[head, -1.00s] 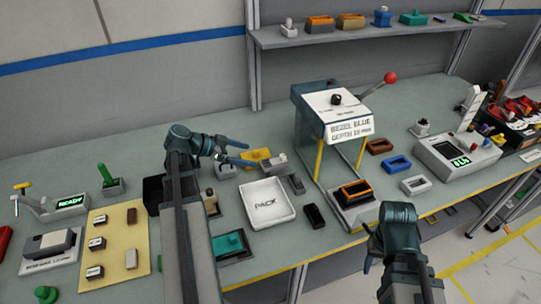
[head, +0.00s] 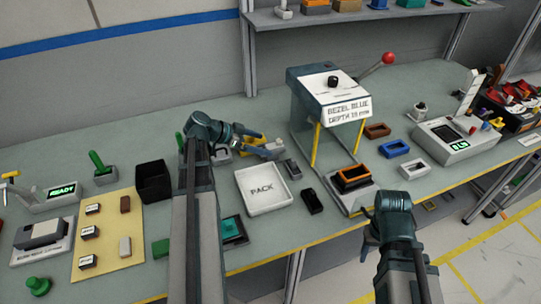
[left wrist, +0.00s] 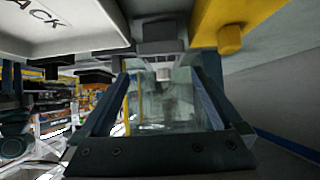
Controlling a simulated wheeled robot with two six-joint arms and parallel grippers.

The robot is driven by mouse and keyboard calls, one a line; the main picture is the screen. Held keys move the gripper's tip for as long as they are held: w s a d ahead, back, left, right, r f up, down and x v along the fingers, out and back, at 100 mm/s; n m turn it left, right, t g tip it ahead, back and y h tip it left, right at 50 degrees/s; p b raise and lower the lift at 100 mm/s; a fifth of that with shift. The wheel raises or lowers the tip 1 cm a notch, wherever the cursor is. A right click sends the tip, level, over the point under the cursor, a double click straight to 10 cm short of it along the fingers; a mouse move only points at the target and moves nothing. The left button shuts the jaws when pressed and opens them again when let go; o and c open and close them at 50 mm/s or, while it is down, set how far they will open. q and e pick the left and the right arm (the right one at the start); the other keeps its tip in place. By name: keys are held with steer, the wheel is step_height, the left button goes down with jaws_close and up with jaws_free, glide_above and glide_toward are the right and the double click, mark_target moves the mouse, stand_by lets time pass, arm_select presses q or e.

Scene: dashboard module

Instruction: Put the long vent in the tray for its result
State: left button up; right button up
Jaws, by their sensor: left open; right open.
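The white tray marked PACK (head: 263,190) lies empty on the bench in front of my left gripper. It also shows at the top left of the left wrist view (left wrist: 60,25). My left gripper (head: 264,145) is open, its fingers pointing right behind the tray, near a yellow piece (head: 251,144). In the left wrist view nothing is held between its fingers (left wrist: 158,95). A dark grey slim piece (head: 293,169) and a black piece (head: 312,202) lie right of the tray; I cannot tell which is the long vent. My right gripper (head: 367,246) is open, low at the bench's front edge.
A press marked BEZEL BLUE (head: 330,97) with a red-knobbed lever stands right of the tray. A black bin (head: 153,182) stands left of my left arm. A teal part (head: 232,229) lies in front of the tray. Bezel frames (head: 394,148) lie right of the press.

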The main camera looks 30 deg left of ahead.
mark_target(271, 146)
arm_select(q)
steer(key=shift+w, duration=0.1)
steer(key=b+x, duration=0.2)
steer(key=x, duration=0.1)
steer(key=b+x, duration=0.1)
steer(key=shift+a+f, duration=0.15)
steer(key=shift+f, duration=0.3)
steer(key=shift+w+d+f, duration=0.15)
steer(key=shift+w+d, duration=0.15)
steer(key=shift+w, duration=0.1)
steer(key=shift+c, duration=0.2)
jaws_close()
step_height(271, 146, up, 10)
steer(key=p, duration=1)
